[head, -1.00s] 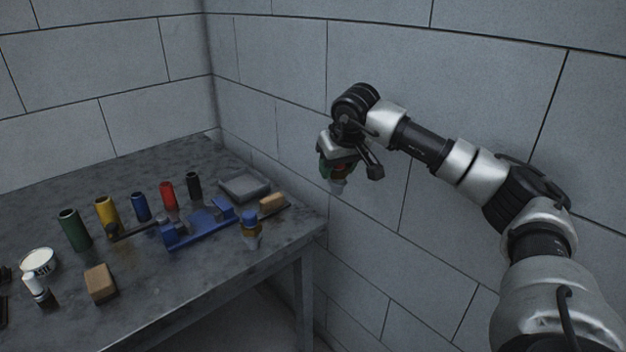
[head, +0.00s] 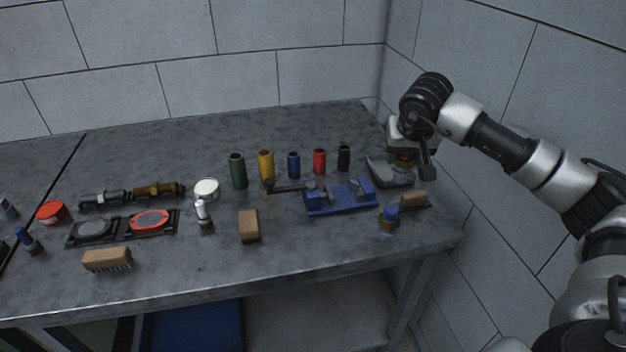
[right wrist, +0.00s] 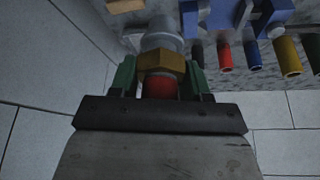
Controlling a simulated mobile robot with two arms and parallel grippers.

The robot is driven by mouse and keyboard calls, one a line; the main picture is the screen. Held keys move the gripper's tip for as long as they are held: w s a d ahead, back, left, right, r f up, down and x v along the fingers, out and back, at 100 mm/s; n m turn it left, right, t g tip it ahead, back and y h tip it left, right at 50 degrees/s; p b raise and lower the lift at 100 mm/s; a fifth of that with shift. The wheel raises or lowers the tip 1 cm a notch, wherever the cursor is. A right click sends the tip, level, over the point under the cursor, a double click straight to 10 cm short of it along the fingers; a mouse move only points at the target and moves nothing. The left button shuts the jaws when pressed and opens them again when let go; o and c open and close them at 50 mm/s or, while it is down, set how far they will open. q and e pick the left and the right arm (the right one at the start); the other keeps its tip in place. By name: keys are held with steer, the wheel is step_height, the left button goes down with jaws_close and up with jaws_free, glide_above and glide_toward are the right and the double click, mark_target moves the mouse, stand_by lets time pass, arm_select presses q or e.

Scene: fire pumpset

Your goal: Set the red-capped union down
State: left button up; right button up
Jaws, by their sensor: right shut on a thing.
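My right gripper (head: 403,158) is shut on the red-capped union. It is at the table's right end and overlaps the grey tray (head: 378,174) in the head view. In the right wrist view the gripper's green fingers (right wrist: 160,82) hold the union by its brass nut (right wrist: 162,65). The red cap (right wrist: 158,88) points toward the palm, and the grey end points away. I cannot tell whether the union touches the tray. A blue-capped union (head: 389,215) stands near the front right edge. My left gripper is not in view.
A blue vise fixture (head: 340,197) and a wooden block (head: 413,199) are near the tray. Green (head: 238,171), yellow, blue, red and black cylinders stand in a row behind. A brush (head: 107,259) lies front left. The wall rises close to the right of the table.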

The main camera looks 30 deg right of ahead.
steer(key=w+a+f+p, duration=0.1)
steer(key=w+a+f, duration=0.1)
steer(key=w, duration=0.1)
steer(key=w+a+f, duration=0.2)
steer(key=w, duration=0.2)
steer(key=w+a+f+p, duration=0.1)
steer(key=w+a+f, duration=0.1)
steer(key=w, duration=0.2)
steer(key=shift+a+f+p, duration=0.1)
steer(key=shift+f+p, duration=0.15)
steer(key=shift+p, duration=0.1)
jaws_close()
step_height(320, 180, down, 4)
steer(key=shift+r+p, duration=0.1)
steer(key=shift+p, duration=0.5)
steer(key=shift+f, duration=0.2)
steer(key=shift+f, duration=0.1)
steer(key=o, duration=1.3)
jaws_free()
